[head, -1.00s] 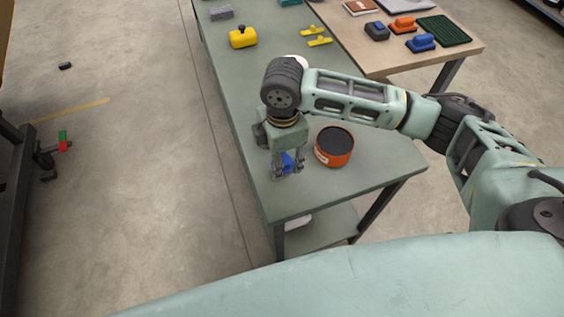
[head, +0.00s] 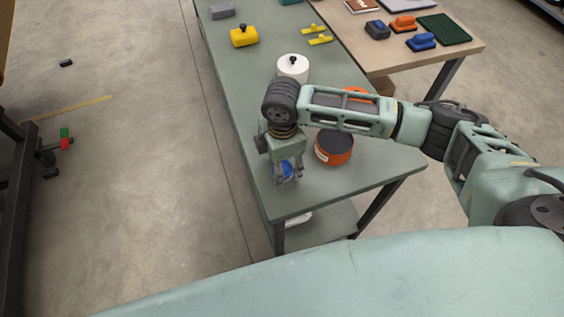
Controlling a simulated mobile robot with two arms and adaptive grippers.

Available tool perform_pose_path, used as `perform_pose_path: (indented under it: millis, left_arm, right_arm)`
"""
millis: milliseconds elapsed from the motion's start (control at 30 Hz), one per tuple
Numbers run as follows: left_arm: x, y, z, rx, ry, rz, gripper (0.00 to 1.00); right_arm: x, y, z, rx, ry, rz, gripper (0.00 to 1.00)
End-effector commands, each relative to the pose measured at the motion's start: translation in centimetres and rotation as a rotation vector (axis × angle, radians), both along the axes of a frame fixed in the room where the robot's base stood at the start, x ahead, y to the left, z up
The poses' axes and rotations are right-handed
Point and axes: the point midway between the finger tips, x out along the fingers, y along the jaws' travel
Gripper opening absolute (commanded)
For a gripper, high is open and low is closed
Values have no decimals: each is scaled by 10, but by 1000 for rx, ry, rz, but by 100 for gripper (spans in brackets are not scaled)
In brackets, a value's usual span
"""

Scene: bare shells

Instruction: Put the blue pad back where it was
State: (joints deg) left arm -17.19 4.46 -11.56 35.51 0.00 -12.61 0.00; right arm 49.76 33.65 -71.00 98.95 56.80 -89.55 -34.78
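The blue pad (head: 282,170) is between the fingers of my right gripper (head: 287,180), over the near left part of the green table (head: 235,95). The fingers partly cover the pad. My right gripper points down and appears shut on it. I cannot tell whether the pad touches the table. My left gripper is not in view.
An orange tin with a dark top (head: 334,148) stands just right of the gripper. Behind my arm are a white pot (head: 292,68) and a partly hidden orange thing (head: 356,92). A tan table (head: 400,65) holds several pads.

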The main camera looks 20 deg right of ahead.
Motion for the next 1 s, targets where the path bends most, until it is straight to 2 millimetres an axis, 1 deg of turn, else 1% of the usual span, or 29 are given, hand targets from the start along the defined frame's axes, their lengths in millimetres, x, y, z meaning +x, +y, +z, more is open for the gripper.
perform_pose_path:
  millis: [333,467,567,800,900,1000]
  left_arm:
    - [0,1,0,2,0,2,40]
    - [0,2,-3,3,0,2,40]
    - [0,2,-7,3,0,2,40]
    - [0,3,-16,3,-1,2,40]
    - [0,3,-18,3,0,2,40]
    - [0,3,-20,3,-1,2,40]
  right_arm:
    - [0,0,1,0,-1,0,60]
    - [2,0,12,0,-4,-1,60]
    - [1,0,28,1,-5,0,60]
    - [1,0,81,1,-6,0,60]
    - [1,0,99,1,-5,0,60]
    - [1,0,111,1,-2,-1,60]
